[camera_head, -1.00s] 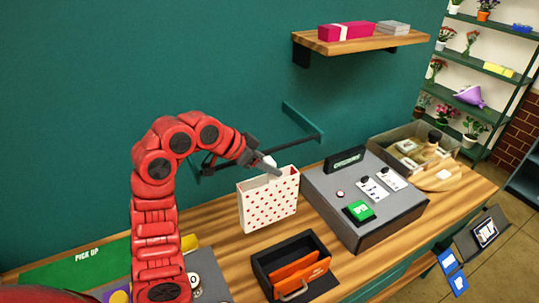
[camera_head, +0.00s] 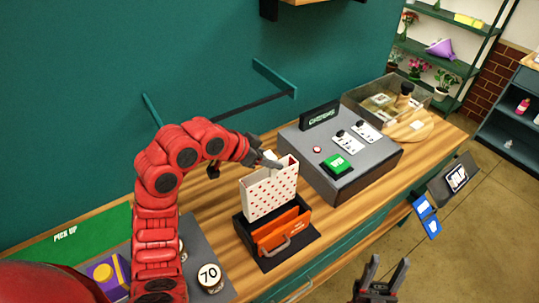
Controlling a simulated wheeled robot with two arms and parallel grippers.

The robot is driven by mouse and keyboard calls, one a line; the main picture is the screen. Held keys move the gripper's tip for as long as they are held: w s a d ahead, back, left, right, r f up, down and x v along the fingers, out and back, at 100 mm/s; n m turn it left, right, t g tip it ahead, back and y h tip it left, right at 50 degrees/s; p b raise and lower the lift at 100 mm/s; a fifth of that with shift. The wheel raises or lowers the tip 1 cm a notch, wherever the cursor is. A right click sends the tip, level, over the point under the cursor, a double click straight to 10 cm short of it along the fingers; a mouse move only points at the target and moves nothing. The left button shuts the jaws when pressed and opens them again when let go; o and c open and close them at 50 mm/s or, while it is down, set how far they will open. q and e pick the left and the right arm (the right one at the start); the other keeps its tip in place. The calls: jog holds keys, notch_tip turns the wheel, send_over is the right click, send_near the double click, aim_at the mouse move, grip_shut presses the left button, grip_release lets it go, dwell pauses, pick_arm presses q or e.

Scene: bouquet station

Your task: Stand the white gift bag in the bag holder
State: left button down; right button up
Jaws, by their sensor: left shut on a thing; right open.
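The white gift bag (camera_head: 268,193) with red dots is upright in the head view. My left gripper (camera_head: 271,163) is shut on its top edge. The bag is at the back part of the black bag holder (camera_head: 243,230) on the wooden counter, behind an orange piece (camera_head: 278,232) with a grey handle. The bag's lower edge is partly hidden, so I cannot tell whether it rests on the holder's floor or hangs just above. My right gripper (camera_head: 381,274) is open and empty at the bottom, in front of the counter.
A grey console (camera_head: 340,160) with a green button stands right of the bag. A clear bin (camera_head: 385,100) stands farther back. Bare counter (camera_head: 350,225) shows right of the holder.

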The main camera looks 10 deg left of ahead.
aim_at(270, 175)
pick_arm(q)
jog(key=shift+f+b, duration=1.3)
jog(key=shift+f, duration=1.8)
jog(key=shift+f+b, duration=1.2)
jog(key=shift+f, duration=0.2)
jog(key=shift+c, duration=1.6)
grip_release()
jog(key=shift+a, duration=0.1)
